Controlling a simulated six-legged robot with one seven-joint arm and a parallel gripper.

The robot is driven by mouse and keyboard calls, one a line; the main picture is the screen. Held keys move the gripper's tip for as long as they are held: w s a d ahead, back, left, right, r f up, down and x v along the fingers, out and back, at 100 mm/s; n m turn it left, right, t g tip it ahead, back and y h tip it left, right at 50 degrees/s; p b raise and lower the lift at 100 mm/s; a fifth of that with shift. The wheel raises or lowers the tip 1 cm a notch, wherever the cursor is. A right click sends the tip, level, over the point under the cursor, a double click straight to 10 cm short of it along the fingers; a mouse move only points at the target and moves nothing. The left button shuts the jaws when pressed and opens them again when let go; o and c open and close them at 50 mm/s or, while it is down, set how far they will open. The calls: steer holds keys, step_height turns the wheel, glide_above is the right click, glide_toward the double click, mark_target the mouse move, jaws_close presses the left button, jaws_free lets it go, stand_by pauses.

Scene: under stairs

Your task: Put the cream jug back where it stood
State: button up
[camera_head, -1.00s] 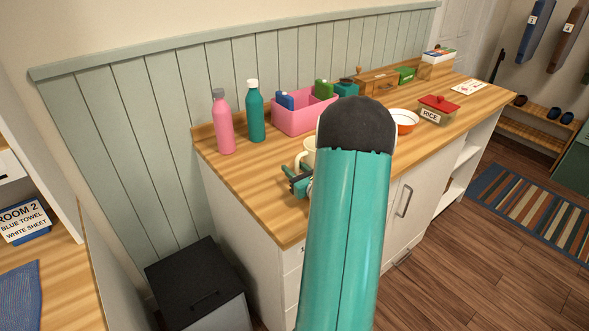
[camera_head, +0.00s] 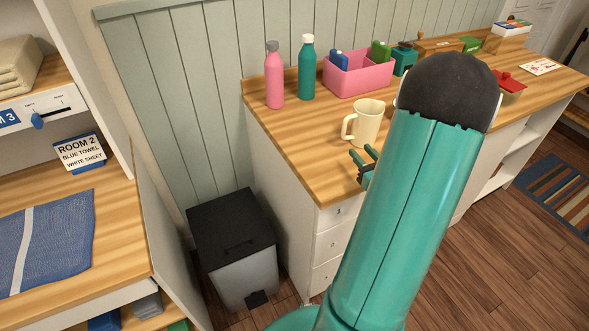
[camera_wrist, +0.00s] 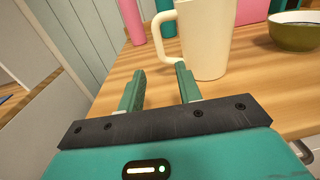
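The cream jug (camera_head: 367,122) stands upright on the wooden counter (camera_head: 290,135), its handle to the left. It also shows in the wrist view (camera_wrist: 207,48), just beyond the fingers. My gripper (camera_head: 366,168) is near the counter's front edge, on the near side of the jug and apart from it. In the wrist view my gripper (camera_wrist: 160,85) has its two fingers spread with nothing between them. My arm hides part of the counter to the right of the jug.
A pink bottle (camera_head: 274,80), a teal bottle (camera_head: 306,70) and a pink bin (camera_head: 358,78) with things in it stand behind the jug. A bowl (camera_wrist: 295,32) is to its right. The counter left of the jug is clear. A black-lidded bin (camera_head: 233,250) stands on the floor.

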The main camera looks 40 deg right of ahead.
steer(key=w+a+r+n+y, duration=0.2)
steer(key=w+a+n+y, duration=0.2)
steer(key=a, duration=0.2)
steer(key=w+a+r+n+y, duration=0.3)
steer(key=a+n+y, duration=0.1)
steer(key=a, duration=0.3)
steer(key=a+r+n+g+y, duration=0.3)
steer(key=a+n+g+y, duration=0.35)
steer(key=a+n, duration=0.75)
steer(key=s+a+n+g+h, duration=0.1)
steer(key=s+a+n+g, duration=0.2)
steer(key=a, duration=0.3)
steer(key=s+a+n+g+h, duration=0.1)
steer(key=s+a+n+g, duration=0.15)
steer(key=a, duration=0.45)
steer(key=s+a+r+n+h, duration=0.1)
steer(key=s+r+n+h, duration=0.4)
steer(key=n, duration=0.6)
steer(key=shift+r+n+t+h, duration=0.35)
steer(key=shift+r+h, duration=0.25)
steer(key=shift+h, duration=0.55)
